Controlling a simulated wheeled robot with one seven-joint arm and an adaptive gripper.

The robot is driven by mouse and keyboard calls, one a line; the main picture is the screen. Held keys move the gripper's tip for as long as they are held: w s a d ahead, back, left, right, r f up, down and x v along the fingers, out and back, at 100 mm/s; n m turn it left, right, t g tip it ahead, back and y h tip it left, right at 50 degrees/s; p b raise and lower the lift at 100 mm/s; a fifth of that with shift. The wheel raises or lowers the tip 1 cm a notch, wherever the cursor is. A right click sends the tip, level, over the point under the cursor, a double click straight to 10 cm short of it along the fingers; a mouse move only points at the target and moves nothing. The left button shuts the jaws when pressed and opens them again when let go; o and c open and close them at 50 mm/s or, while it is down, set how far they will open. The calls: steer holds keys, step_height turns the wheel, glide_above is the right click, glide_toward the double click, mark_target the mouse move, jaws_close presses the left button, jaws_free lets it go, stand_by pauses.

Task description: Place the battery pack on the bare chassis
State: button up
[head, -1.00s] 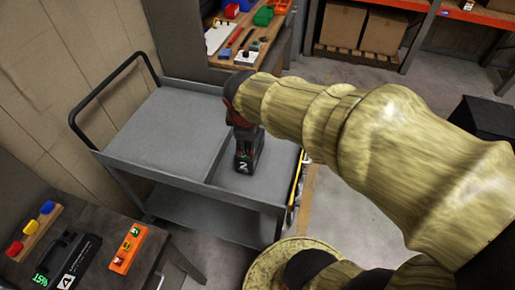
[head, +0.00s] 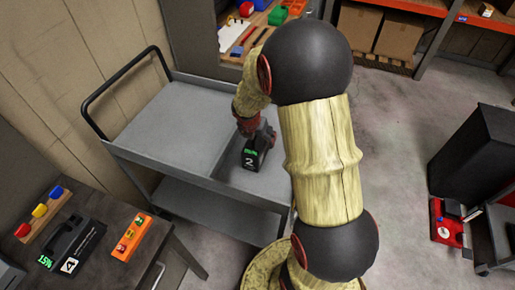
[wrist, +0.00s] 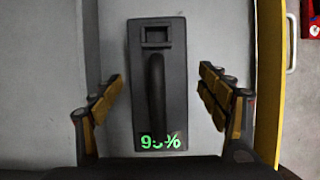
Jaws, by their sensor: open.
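A black battery pack labelled 2 (head: 257,150) stands on the right part of the grey cart's top. In the wrist view the pack (wrist: 158,50) shows its raised handle and a green percent readout starting with 9. My gripper (wrist: 160,85) is open, one finger on each side of the handle with gaps visible. In the head view my gripper (head: 247,122) is right at the pack's top. Another black battery pack, labelled 4 and reading about 15% (head: 65,245), sits on the dark table at left. I cannot pick out the bare chassis for certain.
The grey cart (head: 160,118) has a raised rim and black push handle. An orange block (head: 131,237) lies on the dark table. A dark cabinet (head: 478,150) and a red part labelled 4 (head: 445,225) are at right. Open floor lies between.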

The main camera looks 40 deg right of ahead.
mark_target(259, 142)
steer(key=b+x, duration=0.1)
steer(key=x, duration=0.1)
steer(key=b+x, duration=0.1)
steer(key=x, duration=0.1)
steer(key=shift+a+f+b, duration=0.2)
steer(key=shift+f+b, duration=0.05)
steer(key=shift+b, duration=0.05)
steer(key=shift+w+d+f, duration=0.1)
steer(key=shift+d+f, duration=0.1)
steer(key=shift+f, duration=0.05)
steer(key=shift+r, duration=0.1)
steer(key=c, duration=1.9)
jaws_close()
steer(key=shift+w+r, duration=0.1)
